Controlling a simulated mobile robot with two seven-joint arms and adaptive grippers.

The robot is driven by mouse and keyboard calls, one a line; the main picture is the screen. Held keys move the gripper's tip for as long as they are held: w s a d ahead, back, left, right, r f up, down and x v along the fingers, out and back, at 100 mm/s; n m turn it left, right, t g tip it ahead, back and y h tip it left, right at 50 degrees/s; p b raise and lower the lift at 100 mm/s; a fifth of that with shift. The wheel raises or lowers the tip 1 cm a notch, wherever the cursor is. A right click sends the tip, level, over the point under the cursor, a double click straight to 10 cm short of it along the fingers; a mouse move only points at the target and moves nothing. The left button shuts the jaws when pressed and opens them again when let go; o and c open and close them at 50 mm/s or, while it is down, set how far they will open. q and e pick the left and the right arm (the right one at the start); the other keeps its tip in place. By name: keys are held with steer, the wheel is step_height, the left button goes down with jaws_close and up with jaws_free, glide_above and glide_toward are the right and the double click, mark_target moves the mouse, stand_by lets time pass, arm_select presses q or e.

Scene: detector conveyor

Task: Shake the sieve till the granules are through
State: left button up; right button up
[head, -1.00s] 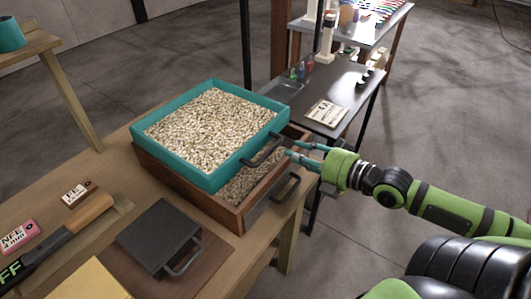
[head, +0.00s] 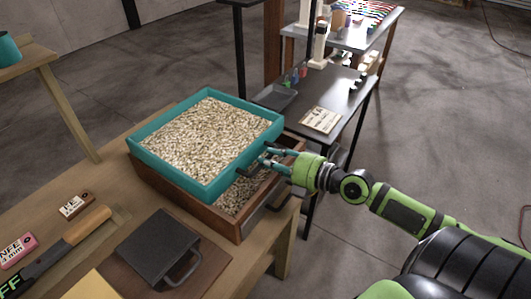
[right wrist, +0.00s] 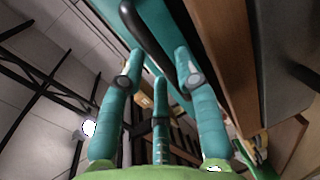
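The teal sieve (head: 166,170) is full of pale granules (head: 215,135) and sits over the wooden box (head: 190,205), skewed on it. More granules show in the box at its uncovered front right corner. My right gripper (head: 267,157) is at the sieve's dark handle on the right side and partly hides it. In the right wrist view, its teal fingers (right wrist: 158,68) stand apart, with the black handle (right wrist: 147,32) at the gap between their tips; I cannot tell whether they touch it. My left gripper is not in view.
On the wooden bench lie a black plate with a handle (head: 157,247), a wood-handled tool (head: 85,225) and small labelled blocks (head: 76,205). A dark table (head: 335,90) with a card (head: 320,120) stands behind. Open floor lies at right.

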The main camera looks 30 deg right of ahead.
steer(key=shift+p+x, duration=0.4)
steer(key=shift+x, duration=0.7)
